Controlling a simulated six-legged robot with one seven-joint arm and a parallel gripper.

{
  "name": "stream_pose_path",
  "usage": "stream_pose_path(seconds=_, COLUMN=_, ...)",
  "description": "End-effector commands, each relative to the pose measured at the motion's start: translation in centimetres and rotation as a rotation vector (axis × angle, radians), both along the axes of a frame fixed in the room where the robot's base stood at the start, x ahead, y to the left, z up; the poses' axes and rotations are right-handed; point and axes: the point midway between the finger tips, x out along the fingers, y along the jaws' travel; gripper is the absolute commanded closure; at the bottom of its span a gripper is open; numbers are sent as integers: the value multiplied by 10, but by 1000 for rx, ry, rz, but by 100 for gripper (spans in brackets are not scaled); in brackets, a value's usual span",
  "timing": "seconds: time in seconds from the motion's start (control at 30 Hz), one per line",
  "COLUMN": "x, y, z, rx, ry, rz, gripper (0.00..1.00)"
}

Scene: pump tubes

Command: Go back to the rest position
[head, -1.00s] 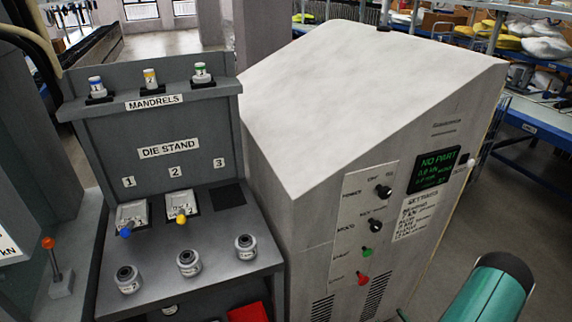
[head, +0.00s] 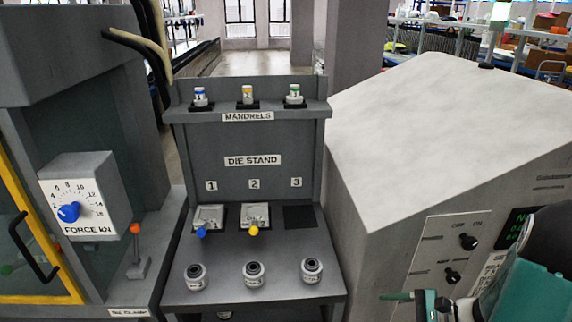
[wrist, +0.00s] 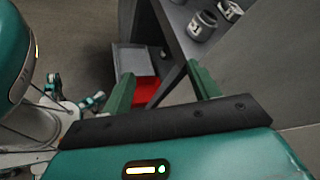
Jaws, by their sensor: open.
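My gripper (wrist: 162,88) shows in the wrist view with its two green fingers spread apart and nothing between them. It points down toward the floor beside the die stand, with a red bin (wrist: 147,92) seen beyond the fingers.
The die stand (head: 255,185) is in the middle of the head view, with several jars and mandrels on it. A force machine (head: 85,205) with a blue dial is at left. A large grey cabinet (head: 440,130) stands at right. Open floor shows in the wrist view.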

Motion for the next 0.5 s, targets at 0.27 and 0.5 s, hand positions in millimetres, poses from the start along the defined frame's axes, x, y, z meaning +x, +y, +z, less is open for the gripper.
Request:
stream_pose_path(seconds=0.27, x=-24, y=60, z=54, rx=-334, ry=-69, rz=338, gripper=40)
stream_pose_path(seconds=0.5, x=-51, y=90, z=89, rx=-648, ry=-177, rz=573, gripper=40)
